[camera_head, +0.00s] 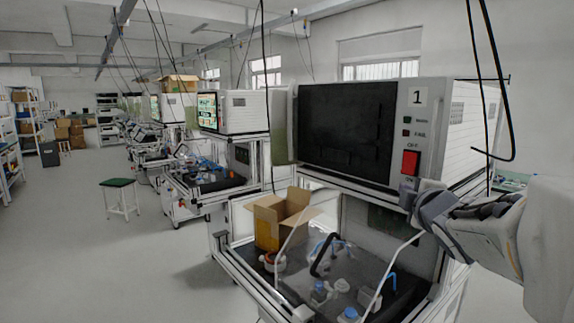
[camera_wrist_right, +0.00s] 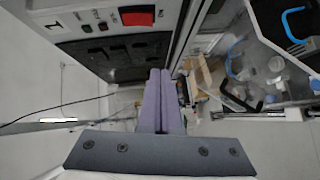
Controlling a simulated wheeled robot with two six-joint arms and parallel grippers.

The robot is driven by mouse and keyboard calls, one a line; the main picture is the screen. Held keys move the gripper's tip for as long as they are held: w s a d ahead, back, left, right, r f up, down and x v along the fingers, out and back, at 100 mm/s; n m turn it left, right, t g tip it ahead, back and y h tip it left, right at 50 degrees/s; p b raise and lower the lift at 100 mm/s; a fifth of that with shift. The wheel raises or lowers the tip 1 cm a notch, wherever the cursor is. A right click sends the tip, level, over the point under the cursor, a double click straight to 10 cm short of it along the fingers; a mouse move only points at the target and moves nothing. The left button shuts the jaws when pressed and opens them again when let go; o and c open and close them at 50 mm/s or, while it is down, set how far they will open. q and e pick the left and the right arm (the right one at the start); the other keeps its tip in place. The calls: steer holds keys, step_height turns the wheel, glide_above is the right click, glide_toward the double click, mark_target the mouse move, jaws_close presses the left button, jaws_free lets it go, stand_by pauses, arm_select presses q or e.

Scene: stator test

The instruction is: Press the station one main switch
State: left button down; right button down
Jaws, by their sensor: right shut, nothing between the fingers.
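The station one tester (camera_head: 350,128) is a white box with a dark screen and a "1" label. Its red main switch (camera_head: 410,162) is on the right of the front panel, with two small indicators above it. My right gripper (camera_head: 408,192) is just below the switch, in front of the panel. In the right wrist view the gripper's fingers (camera_wrist_right: 160,85) are together and empty, and the red switch (camera_wrist_right: 138,16) lies beyond the fingertips. I cannot tell from these views whether the fingertips touch the panel. My left gripper is not in view.
Below the tester, a bench (camera_head: 243,272) holds an open cardboard box (camera_head: 268,226), and several blue-capped fixtures stand behind a clear guard. A cable (camera_head: 489,120) hangs near my right arm. More stations recede to the left. A stool (camera_head: 118,184) stands on open floor.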

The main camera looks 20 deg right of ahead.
steer(key=shift+s+d+r+n+t, duration=0.15)
steer(key=shift+s+d+r+n, duration=0.05)
steer(key=shift+d+r, duration=0.2)
steer(key=shift+s+d+r+n+t, duration=0.15)
steer(key=shift+d+r+n, duration=0.05)
steer(key=shift+d+r, duration=0.15)
steer(key=p, duration=0.1)
glide_toward(403, 171)
steer(key=w+a, duration=0.2)
steer(key=w, duration=0.2)
steer(key=d+p, duration=0.1)
steer(key=d, duration=0.1)
steer(key=w+d+p, duration=0.1)
steer(key=d, duration=0.1)
steer(key=shift+w+f, duration=0.15)
steer(key=shift+w, duration=0.05)
steer(key=shift+f, duration=0.1)
